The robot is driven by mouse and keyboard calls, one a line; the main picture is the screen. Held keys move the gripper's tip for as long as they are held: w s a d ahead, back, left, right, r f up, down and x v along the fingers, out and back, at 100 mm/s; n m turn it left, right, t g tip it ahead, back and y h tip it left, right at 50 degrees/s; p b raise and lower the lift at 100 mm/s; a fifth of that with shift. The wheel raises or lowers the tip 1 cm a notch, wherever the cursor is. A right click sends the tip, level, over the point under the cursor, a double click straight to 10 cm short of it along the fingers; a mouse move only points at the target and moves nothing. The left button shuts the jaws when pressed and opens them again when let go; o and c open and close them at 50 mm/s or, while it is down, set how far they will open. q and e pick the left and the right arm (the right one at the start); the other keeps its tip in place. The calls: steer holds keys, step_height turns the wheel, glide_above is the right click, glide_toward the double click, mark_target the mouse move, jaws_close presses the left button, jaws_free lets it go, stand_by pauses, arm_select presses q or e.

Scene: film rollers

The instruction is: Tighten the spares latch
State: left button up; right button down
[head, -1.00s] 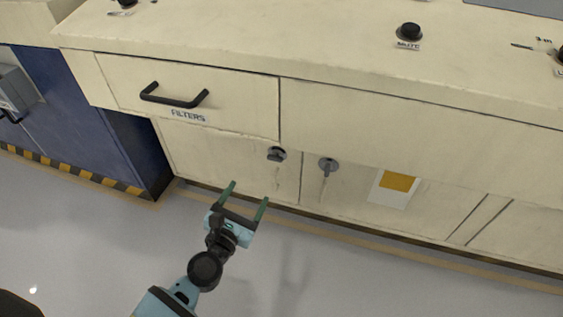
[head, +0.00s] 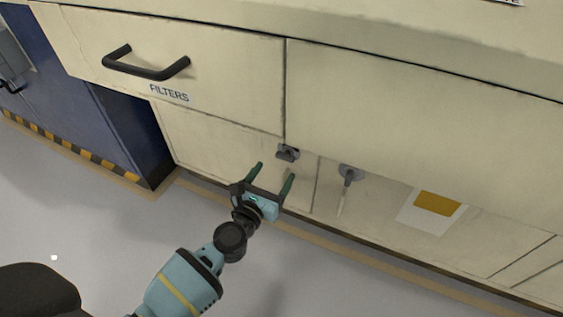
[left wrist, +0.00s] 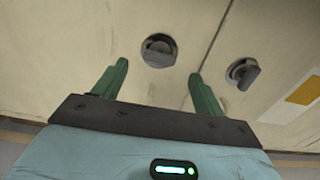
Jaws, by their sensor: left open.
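Two small grey turn latches sit on the lower cabinet doors, one on each side of a door seam. The left latch (head: 288,152) also shows in the left wrist view (left wrist: 158,50). The right latch (head: 350,173) also shows in the left wrist view (left wrist: 242,74); its grip points downward in the head view. No label names either latch as spares. My left gripper (head: 275,171) is open and empty, with green fingers pointing at the doors. In the left wrist view its fingers (left wrist: 158,72) straddle the left latch's line, short of it. My right gripper is not in view.
A drawer labelled FILTERS with a black handle (head: 146,66) is above the doors. A white and orange sheet (head: 433,210) is on the lower front at right. A blue cabinet (head: 75,90) stands at left. The grey floor (head: 110,235) in front is clear.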

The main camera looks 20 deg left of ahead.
mark_target(283, 158)
arm_select(q)
steer(key=shift+w+d+b, duration=0.1)
steer(key=shift+w+b, duration=0.55)
steer(key=shift+w, duration=2)
steer(key=c, duration=1)
